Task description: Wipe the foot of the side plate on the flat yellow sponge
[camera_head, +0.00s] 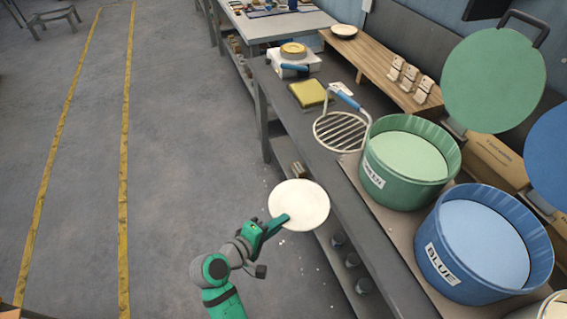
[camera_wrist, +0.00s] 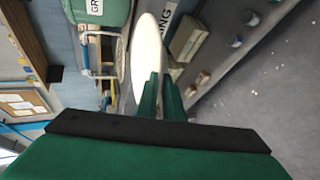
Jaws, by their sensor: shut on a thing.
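A white round side plate (camera_head: 300,206) is held at its edge by my gripper (camera_head: 283,219), out in front of the bench over the aisle. In the wrist view the plate (camera_wrist: 149,52) shows nearly edge-on between the two green fingers of my gripper (camera_wrist: 161,92). Its foot cannot be made out. The flat yellow sponge (camera_head: 308,93) lies on the bench farther back, apart from the plate and beyond the wire rack.
A wire rack with a blue handle (camera_head: 341,131) lies beside the sponge. A green tub (camera_head: 374,181) and a blue tub (camera_head: 430,265) with raised lids stand on the bench (camera_head: 330,152). A white scale (camera_head: 293,70) stands behind the sponge.

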